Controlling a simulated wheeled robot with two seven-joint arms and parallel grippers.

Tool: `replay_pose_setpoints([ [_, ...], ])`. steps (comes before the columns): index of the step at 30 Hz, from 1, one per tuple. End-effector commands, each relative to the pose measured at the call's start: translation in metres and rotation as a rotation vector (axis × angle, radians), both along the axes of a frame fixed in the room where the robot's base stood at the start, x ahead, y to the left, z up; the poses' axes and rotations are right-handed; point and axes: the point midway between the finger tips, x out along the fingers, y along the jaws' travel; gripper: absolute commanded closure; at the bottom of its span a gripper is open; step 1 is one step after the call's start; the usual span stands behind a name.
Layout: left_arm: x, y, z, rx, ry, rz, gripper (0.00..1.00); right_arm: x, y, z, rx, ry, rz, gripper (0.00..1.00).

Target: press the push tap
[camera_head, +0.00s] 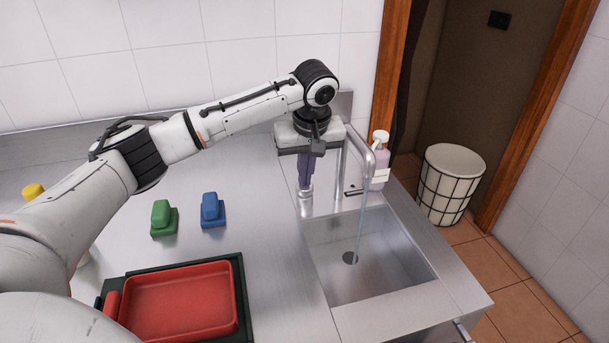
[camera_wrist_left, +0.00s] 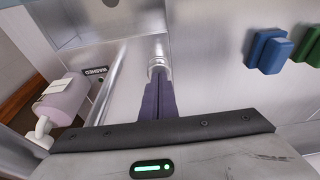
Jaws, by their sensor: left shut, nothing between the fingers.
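The push tap (camera_head: 305,204) is a short metal post on the counter beside the sink. Its top also shows in the left wrist view (camera_wrist_left: 157,66). My left gripper (camera_head: 305,184) points down with its dark purple fingers shut and empty. The fingertips are at the top of the tap and appear to touch it, hiding part of its top. The curved metal spout (camera_head: 367,160) stands to the right of the gripper, and a stream of water (camera_head: 360,225) runs from it into the sink. My right gripper is not in view.
The sink basin (camera_head: 395,262) lies right of the tap. A soap bottle (camera_head: 379,160) stands behind the spout. Green (camera_head: 164,218) and blue (camera_head: 213,210) sponge-like blocks and a red tray (camera_head: 182,303) lie on the left counter. The counter between the blocks and tap is clear.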

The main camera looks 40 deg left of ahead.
Motion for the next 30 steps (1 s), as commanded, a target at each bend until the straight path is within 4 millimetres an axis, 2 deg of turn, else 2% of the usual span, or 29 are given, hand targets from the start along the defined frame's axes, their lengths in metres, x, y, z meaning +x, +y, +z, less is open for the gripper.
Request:
replay_pose_setpoints([
  [5, 0.004, -0.003, 0.038, -0.001, -0.011, -0.006, 1.00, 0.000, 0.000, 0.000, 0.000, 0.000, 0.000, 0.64],
  [12, -0.007, -0.015, 0.093, -0.001, -0.012, -0.006, 1.00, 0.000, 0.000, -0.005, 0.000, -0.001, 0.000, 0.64],
  [16, -0.011, -0.018, 0.117, 0.003, -0.012, -0.005, 1.00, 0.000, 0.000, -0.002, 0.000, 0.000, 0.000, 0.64],
  [21, -0.014, -0.021, 0.129, 0.002, -0.010, -0.005, 1.00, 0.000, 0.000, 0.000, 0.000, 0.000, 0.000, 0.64],
  [30, -0.015, -0.021, 0.131, 0.001, -0.009, -0.004, 1.00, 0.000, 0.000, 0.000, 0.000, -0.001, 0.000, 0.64],
])
